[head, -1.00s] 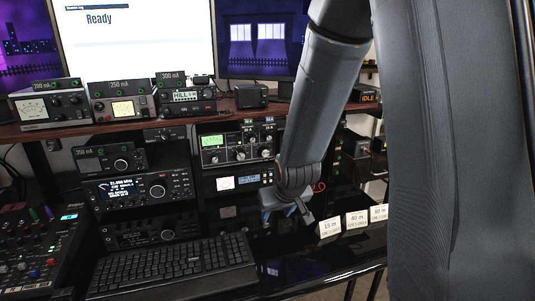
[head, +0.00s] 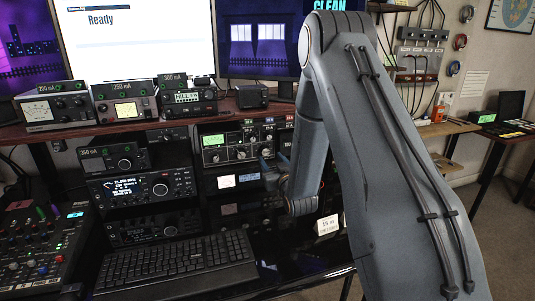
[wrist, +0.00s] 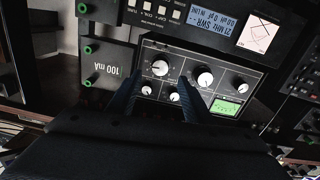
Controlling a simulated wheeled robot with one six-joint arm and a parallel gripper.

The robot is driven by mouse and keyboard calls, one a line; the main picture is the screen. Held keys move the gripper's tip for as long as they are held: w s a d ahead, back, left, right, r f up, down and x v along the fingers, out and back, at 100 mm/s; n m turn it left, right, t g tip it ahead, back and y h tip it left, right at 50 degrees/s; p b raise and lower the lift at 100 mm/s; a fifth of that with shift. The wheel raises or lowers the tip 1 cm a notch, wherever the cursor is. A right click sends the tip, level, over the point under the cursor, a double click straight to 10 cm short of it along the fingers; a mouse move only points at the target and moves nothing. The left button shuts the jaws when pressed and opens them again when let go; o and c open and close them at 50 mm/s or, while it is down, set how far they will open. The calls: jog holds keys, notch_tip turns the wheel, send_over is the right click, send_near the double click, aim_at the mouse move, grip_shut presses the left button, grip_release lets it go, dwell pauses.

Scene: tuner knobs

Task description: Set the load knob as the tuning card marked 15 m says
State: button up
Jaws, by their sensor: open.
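The tuner (head: 214,141) stands on the rack in the head view, with a green-lit meter and several knobs. The wrist view shows its panel upside down, with a large white-faced knob (wrist: 160,68), another large knob (wrist: 205,78) and smaller ones. I cannot read which is the load knob. My gripper (wrist: 158,82) is open, its fingers on either side of the first large knob and the small ones, apparently not touching. In the head view my gripper (head: 273,165) is at the tuner's right side. The 15 m card (head: 328,224) stands on the desk; its small print is unreadable.
A radio (head: 140,188) and keyboard (head: 175,262) lie left of my arm. In the wrist view, a box marked 100 mA (wrist: 106,68) with green terminals and a unit with a blue SWR display (wrist: 213,22) are close to the fingers. My arm hides the other cards.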

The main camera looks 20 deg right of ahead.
aim_at(266, 152)
jog(key=w+p, duration=0.1)
jog(key=w, duration=0.4)
jog(key=shift+w, duration=0.4)
jog(key=c, duration=1.1)
